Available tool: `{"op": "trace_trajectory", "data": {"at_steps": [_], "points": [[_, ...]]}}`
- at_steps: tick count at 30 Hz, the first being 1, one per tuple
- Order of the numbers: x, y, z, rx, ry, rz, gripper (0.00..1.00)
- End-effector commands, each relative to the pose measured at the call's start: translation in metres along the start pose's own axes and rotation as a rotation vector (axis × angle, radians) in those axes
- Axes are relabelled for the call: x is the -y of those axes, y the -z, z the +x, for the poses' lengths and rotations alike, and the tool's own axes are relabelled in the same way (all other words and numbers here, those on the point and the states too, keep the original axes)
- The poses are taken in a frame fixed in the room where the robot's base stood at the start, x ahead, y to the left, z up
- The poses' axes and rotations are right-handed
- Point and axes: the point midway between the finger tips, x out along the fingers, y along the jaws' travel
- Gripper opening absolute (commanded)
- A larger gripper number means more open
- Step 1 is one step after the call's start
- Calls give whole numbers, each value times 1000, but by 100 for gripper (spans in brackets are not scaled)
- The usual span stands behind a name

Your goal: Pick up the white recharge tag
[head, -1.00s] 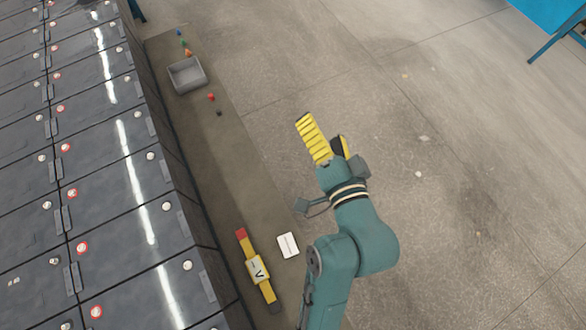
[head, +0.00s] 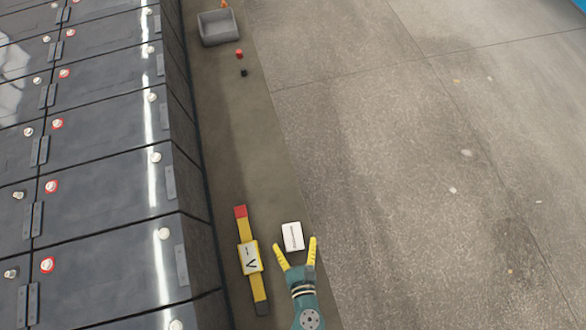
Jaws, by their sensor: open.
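The white recharge tag (head: 292,236) is a small white card with a dark line of print. It lies flat on the brown ledge beside the battery row, in the lower middle of the head view. My gripper (head: 295,246) is open, with its two yellow fingers spread on either side of the tag's near end in the picture. Nothing shows between the fingers except the tag's near edge. I cannot tell how high the fingertips are above the tag.
A yellow voltage tester with a red end (head: 249,257) lies just left of the tag. Farther up the ledge are a grey bin (head: 218,40), a red cap (head: 239,53) and a black cap (head: 243,72). Dark batteries (head: 110,195) line the left; open floor lies right.

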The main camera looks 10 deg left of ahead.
Motion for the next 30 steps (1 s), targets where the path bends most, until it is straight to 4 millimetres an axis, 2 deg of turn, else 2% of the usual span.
{"op": "trace_trajectory", "data": {"at_steps": [3,11,22,30], "points": [[-1,0,8,0,-2,-1,94],[0,0,9,0,1,-1,94],[0,0,9,1,1,-2,23],[0,-6,7,2,0,-4,21]]}}
